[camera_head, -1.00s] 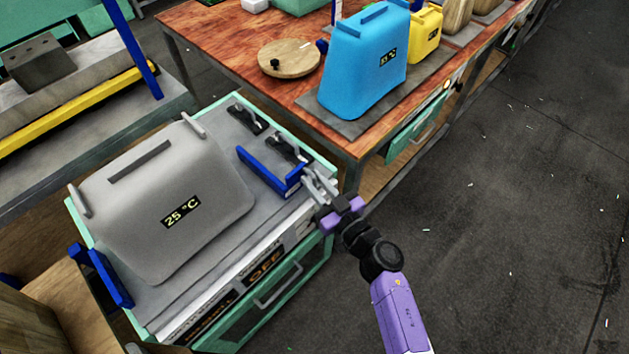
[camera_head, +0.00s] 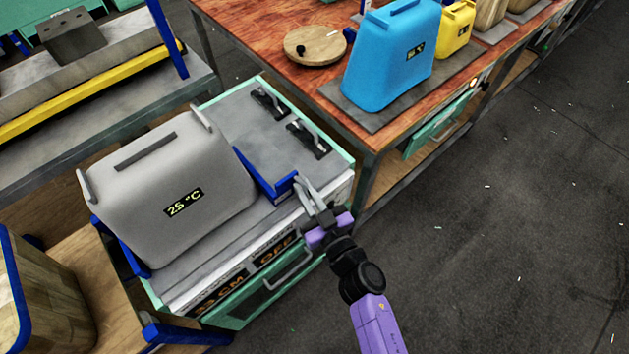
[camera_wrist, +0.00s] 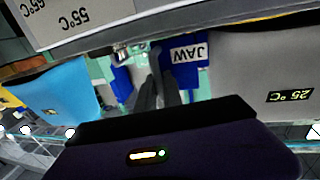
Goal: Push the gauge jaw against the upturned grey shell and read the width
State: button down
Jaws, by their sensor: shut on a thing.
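The upturned grey shell (camera_head: 165,200), marked 25 °C, sits on the gauge's grey bed (camera_head: 225,105). The blue gauge jaw (camera_head: 282,190) stands at its right side, touching or nearly touching it; I cannot tell which. A second blue jaw (camera_head: 122,245) is at the shell's left. My gripper (camera_head: 303,188) is shut on the gauge jaw at its right end. In the wrist view, the jaw (camera_wrist: 188,55) shows the label JAW beside my fingers (camera_wrist: 156,85), with the shell (camera_wrist: 250,70) to its right. The front readout (camera_head: 222,292) ends in CM; its digits are unclear. Another panel (camera_head: 275,252) reads OFF.
Two black clamps (camera_head: 308,138) sit on the bed behind the jaw. A wooden table (camera_head: 330,80) with a blue shell (camera_head: 390,60) stands beyond. A wooden block (camera_head: 45,300) is at the lower left. The floor (camera_head: 500,220) at right is clear.

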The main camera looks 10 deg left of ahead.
jog(key=shift+s+a, duration=0.15)
jog(key=shift+s, duration=0.05)
jog(key=c, duration=1.8)
grip_release()
jog(key=shift+s+d, duration=0.2)
jog(key=shift+d, duration=0.05)
jog(key=p+v, duration=0.1)
jog(key=v, duration=0.6)
jog(key=shift+d, duration=0.1)
